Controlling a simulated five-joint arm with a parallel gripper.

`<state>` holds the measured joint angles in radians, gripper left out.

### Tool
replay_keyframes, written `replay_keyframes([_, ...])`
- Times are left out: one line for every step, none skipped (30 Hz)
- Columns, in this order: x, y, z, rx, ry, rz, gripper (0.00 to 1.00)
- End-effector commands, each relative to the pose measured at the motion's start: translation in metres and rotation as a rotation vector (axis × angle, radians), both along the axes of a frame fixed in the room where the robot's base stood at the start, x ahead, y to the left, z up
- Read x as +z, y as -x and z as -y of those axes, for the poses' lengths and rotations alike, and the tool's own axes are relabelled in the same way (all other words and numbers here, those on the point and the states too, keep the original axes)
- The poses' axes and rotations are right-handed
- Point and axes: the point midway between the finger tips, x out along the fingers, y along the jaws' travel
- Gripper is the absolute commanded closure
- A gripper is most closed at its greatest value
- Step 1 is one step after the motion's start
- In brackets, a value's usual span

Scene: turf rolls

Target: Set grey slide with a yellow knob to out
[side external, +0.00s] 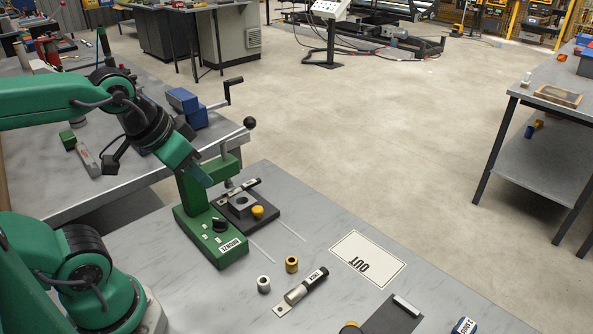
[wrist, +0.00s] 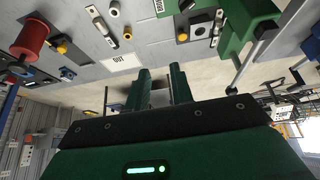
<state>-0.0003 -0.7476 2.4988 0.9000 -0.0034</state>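The grey slide (side external: 271,224) is a dark plate with a yellow knob (side external: 258,212) at its front edge and a square grey block (side external: 240,205) on top. It lies at the foot of the green press (side external: 226,236), its rear part under the press head. In the wrist view the slide's yellow knob (wrist: 183,38) shows at the top. The OUT card (side external: 372,252) lies on the bench, apart from the slide and to its right; it also shows in the wrist view (wrist: 119,64). My gripper (side external: 203,178) is open and empty, beside the press; its fingers (wrist: 161,82) stand apart.
Two thin pale strips (side external: 290,231) lie near the slide. A brass ring (side external: 291,264), a silver ring (side external: 263,284) and a labelled cylinder (side external: 306,288) lie in front. Another dark plate (side external: 392,318) with a yellow knob (side external: 351,328) is at the bottom edge. The press has a ball-ended lever (side external: 249,123).

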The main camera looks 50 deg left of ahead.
Motion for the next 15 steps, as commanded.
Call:
replay_keyframes([0.0,-0.001,0.0,0.007,0.002,-0.003,0.67])
replay_keyframes([0.0,-0.002,-0.001,0.011,0.005,-0.005,0.61])
replay_keyframes([0.0,-0.003,-0.001,0.02,0.009,-0.009,0.53])
replay_keyframes([0.0,-0.005,-0.001,0.03,0.012,-0.014,0.52])
replay_keyframes([-0.001,-0.006,-0.002,0.04,0.018,-0.019,0.52])
replay_keyframes([-0.001,-0.009,-0.002,0.058,0.025,-0.026,0.52])
replay_keyframes([-0.002,-0.011,-0.003,0.072,0.032,-0.034,0.52])
replay_keyframes([-0.002,-0.014,-0.003,0.09,0.039,-0.041,0.52])
replay_keyframes([-0.002,-0.018,-0.004,0.116,0.05,-0.052,0.52])
replay_keyframes([-0.003,-0.021,-0.005,0.137,0.058,-0.06,0.52])
replay_keyframes([-0.004,-0.024,-0.006,0.159,0.067,-0.07,0.52])
replay_keyframes([-0.005,-0.029,-0.007,0.192,0.08,-0.083,0.52])
replay_keyframes([-0.006,-0.033,-0.008,0.217,0.09,-0.093,0.52])
replay_keyframes([-0.008,-0.037,-0.009,0.244,0.1,-0.104,0.52])
replay_keyframes([-0.009,-0.042,-0.011,0.28,0.113,-0.117,0.52])
